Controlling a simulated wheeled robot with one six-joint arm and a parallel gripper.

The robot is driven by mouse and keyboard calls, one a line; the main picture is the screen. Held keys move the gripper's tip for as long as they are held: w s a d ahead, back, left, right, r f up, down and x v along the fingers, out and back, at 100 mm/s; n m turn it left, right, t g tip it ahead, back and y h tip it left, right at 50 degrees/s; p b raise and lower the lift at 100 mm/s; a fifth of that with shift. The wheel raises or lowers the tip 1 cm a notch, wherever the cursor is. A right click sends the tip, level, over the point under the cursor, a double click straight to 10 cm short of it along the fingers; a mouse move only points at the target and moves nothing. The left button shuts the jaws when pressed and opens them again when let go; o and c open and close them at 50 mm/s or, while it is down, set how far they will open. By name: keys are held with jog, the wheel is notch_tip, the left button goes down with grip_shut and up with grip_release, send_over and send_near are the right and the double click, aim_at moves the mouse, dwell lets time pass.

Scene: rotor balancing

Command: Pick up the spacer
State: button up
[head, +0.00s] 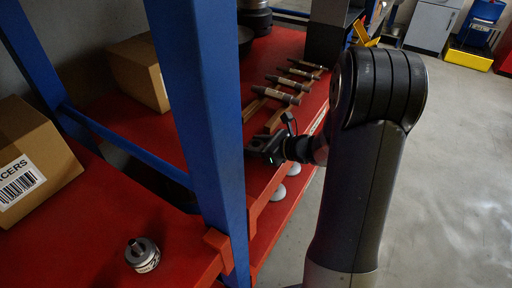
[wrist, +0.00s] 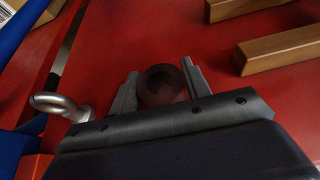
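In the wrist view, a dark brown round piece with a hole in it, which looks like the spacer (wrist: 162,84), sits between the two fingers of my gripper (wrist: 160,70). One finger is close on each side of it, and its lower edge is hidden behind the gripper body. I cannot tell whether the fingers press on it. In the head view my gripper (head: 266,150) is low over the red shelf (head: 262,55), near its front edge, and the spacer cannot be made out there.
Wooden blocks (wrist: 285,48) lie to the right of the fingers. Several tools (head: 283,82) rest on wooden racks behind my gripper. A blue post (head: 205,120) stands to the left. A labelled carton (head: 45,150) and a round metal part (head: 142,255) are on the near red surface.

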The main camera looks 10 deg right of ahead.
jog(key=c, duration=0.7)
